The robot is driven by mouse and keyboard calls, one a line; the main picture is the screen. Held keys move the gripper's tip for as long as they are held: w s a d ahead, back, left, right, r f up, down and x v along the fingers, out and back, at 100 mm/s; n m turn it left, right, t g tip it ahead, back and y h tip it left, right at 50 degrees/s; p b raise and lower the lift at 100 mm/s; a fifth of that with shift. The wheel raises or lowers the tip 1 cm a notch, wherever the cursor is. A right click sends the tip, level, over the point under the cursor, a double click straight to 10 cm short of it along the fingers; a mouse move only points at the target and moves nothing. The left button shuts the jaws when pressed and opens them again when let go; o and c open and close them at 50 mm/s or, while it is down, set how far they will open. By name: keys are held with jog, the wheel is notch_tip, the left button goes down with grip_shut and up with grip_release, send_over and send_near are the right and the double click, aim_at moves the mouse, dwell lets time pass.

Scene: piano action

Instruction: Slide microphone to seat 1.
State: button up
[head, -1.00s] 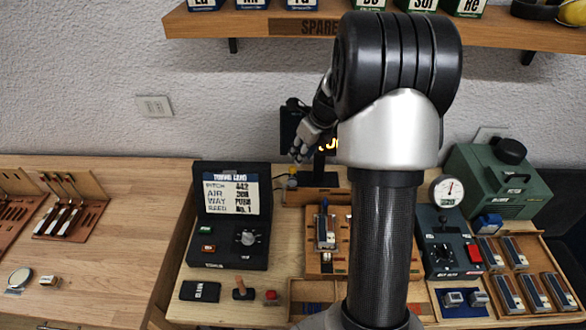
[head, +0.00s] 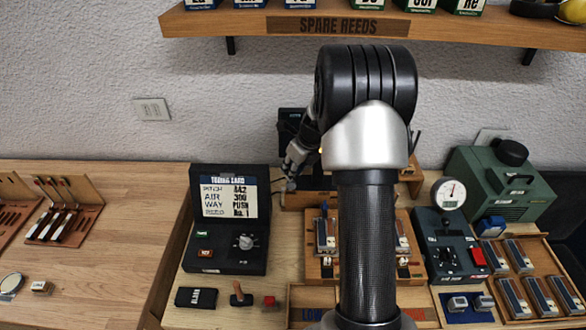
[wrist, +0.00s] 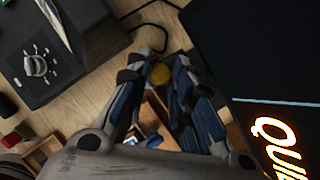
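A small yellow ball (wrist: 160,74), which looks like the microphone's head, shows between my fingers in the wrist view. Its stem is not clear to see. In the head view my gripper (head: 289,178) is low in front of the dark screen, at the left end of a wooden strip (head: 298,200), and hides the microphone. In the wrist view my gripper (wrist: 157,68) is open, with a finger on each side of the ball and gaps visible. I cannot tell whether the ball is fully between the tips or beyond them. I cannot make out a seat 1 marking.
A black tuning-card box (head: 230,215) stands left of my gripper. A dark screen (wrist: 265,55) with glowing letters is close on the right in the wrist view. A wooden reed block (head: 318,268) stands in front, partly behind my arm. A gauge box (head: 447,250) is on the right.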

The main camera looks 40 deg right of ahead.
grip_shut()
jog(key=s+d+p, duration=0.3)
jog(key=s+d, duration=0.3)
jog(key=d, duration=0.2)
jog(key=shift+s+d, duration=0.2)
jog(key=shift+o, duration=1.2)
grip_release()
